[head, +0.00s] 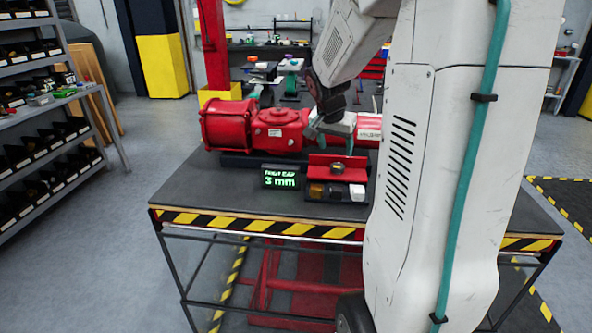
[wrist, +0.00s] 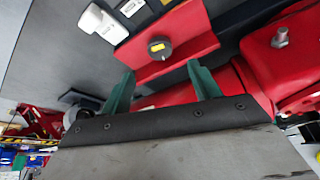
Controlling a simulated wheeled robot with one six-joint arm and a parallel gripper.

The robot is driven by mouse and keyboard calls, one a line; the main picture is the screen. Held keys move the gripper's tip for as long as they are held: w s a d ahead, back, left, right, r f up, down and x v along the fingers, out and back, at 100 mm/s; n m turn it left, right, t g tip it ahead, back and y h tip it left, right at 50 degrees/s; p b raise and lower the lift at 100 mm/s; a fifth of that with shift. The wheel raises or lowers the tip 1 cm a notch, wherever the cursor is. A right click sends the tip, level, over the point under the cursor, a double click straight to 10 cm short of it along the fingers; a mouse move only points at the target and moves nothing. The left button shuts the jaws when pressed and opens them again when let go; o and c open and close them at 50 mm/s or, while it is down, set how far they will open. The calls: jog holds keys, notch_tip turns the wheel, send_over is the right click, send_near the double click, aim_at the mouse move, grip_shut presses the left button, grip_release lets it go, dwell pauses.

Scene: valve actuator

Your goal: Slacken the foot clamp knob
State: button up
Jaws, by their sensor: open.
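The foot clamp knob (head: 337,168) is a small round dark knob with a brassy top. It sits on a red bracket (head: 322,161) in front of the red valve actuator (head: 275,130). In the wrist view the knob (wrist: 159,46) shows a yellow mark on its face, on the red plate (wrist: 190,42). My gripper (wrist: 160,70) has two teal fingers spread apart with nothing between them. The knob lies beyond the fingertips, roughly centred between them and apart from both. In the head view my gripper (head: 335,128) is above and behind the bracket.
A display (head: 281,178) reading "3 mm" stands left of the bracket. A dark tray (head: 335,199) with small blocks, one white (head: 357,192), lies in front. The bench (head: 195,190) has free room at its left. Shelves stand far left.

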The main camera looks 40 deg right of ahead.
jog(key=s+a+r+n+y, duration=0.1)
jog(key=s+a+r+n, duration=0.1)
jog(key=a, duration=0.5)
jog(key=s+a+r+n+y, duration=0.1)
jog(key=s+a+r+n, duration=0.1)
jog(key=a, duration=0.6)
jog(key=s+a+r+n, duration=0.1)
jog(key=s+a+n, duration=0.3)
jog(key=s+a, duration=0.2)
jog(key=shift+a+r+n+y, duration=0.3)
jog(key=shift+a+r+y, duration=0.1)
jog(key=shift+a, duration=0.85)
jog(key=m+h, duration=0.2)
jog(key=m, duration=0.5)
send_near(338, 166)
jog(key=shift+t, duration=0.3)
jog(key=x, duration=0.8)
jog(key=shift+s+f, duration=0.1)
jog(key=shift+f, duration=0.05)
